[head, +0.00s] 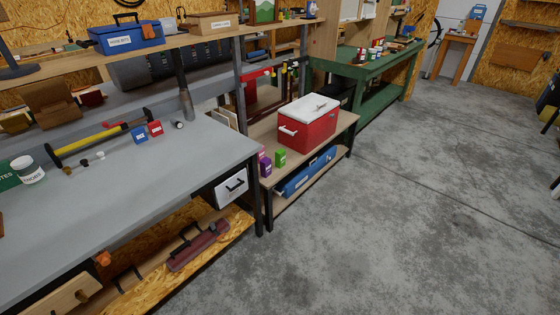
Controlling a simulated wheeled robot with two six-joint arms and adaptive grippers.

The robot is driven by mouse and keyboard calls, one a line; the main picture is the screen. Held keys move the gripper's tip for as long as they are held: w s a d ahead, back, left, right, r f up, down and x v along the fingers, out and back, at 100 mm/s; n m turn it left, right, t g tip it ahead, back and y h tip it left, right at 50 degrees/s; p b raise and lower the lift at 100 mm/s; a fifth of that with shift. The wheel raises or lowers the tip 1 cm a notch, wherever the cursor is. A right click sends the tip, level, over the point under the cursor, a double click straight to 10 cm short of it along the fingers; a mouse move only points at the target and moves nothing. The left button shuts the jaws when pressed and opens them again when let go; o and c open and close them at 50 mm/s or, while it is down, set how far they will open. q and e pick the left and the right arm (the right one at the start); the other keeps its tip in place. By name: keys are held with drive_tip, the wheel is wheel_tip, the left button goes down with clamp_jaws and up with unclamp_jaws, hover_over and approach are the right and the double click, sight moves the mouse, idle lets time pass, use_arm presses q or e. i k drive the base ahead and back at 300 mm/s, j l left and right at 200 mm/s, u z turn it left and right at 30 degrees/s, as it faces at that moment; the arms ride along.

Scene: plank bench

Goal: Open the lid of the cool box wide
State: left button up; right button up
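The cool box (307,132) is red with a white lid (310,107). It stands on the wooden top of a low side table (343,121), right of the grey workbench. The lid lies flat on the box and looks closed. A white handle (288,131) shows on its left end. Neither of my grippers is in the head view, and the box is some way off from the camera.
A purple can (265,166) and a green box (280,158) stand by the cool box. A blue case (305,175) lies below. The concrete floor (430,200) at right is clear.

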sight(306, 110)
drive_tip(key=i+l+u, duration=0.1)
drive_tip(key=i+l, duration=0.3)
drive_tip(key=i+l+u, duration=0.1)
drive_tip(key=i+l, duration=0.3)
drive_tip(key=i+l+u, duration=0.15)
drive_tip(key=i+l, duration=0.3)
drive_tip(key=i+l+u, duration=0.1)
drive_tip(key=i+l, duration=0.25)
drive_tip(key=l, duration=0.2)
drive_tip(key=i+l+u, duration=0.1)
drive_tip(key=i+l, duration=0.25)
drive_tip(key=l, duration=0.15)
drive_tip(key=i+l+u, duration=0.1)
drive_tip(key=i+l, duration=0.25)
drive_tip(key=l, duration=0.25)
drive_tip(key=i+l+u, duration=0.15)
drive_tip(key=i+l, duration=0.15)
drive_tip(key=l, duration=0.25)
drive_tip(key=i+l+u, duration=0.1)
drive_tip(key=i+l, duration=0.2)
drive_tip(key=l, duration=0.35)
